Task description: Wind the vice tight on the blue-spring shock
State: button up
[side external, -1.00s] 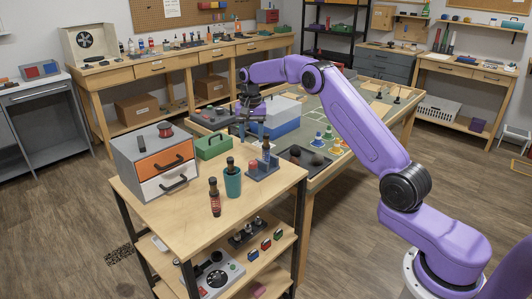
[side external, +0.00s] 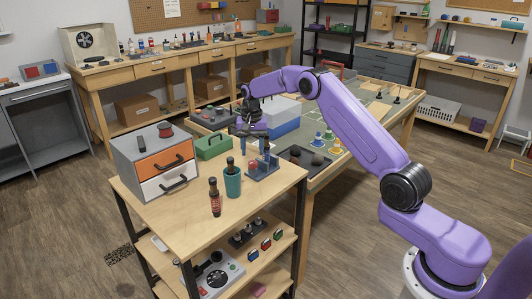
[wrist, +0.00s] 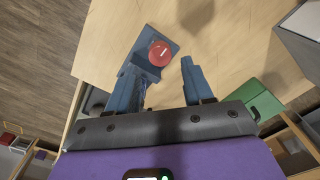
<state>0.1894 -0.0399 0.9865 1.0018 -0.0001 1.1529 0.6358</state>
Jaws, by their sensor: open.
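The vice (side external: 262,170) is a blue-grey stand near the right edge of the wooden cart top. Its red round part, which looks like a knob (side external: 253,165), sits on the left of the stand; the wrist view also shows this red knob (wrist: 160,53) on a blue-grey plate (wrist: 135,68). My gripper (side external: 254,150) is above the vice, pointing down, fingers apart. In the wrist view my gripper (wrist: 163,88) is open and empty, and the knob lies beyond the fingertips. Contact cannot be told.
A green toolbox (side external: 213,145) stands behind and left of the vice. An orange-and-white drawer unit (side external: 160,162) fills the cart's left. The front left cart top is clear.

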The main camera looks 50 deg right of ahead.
aim_at(253, 162)
jog(key=shift+f, duration=0.1)
jog(key=shift+f, duration=2.05)
jog(key=c, duration=0.9)
jog(key=shift+m, duration=1.5)
jog(key=shift+m, duration=1.5)
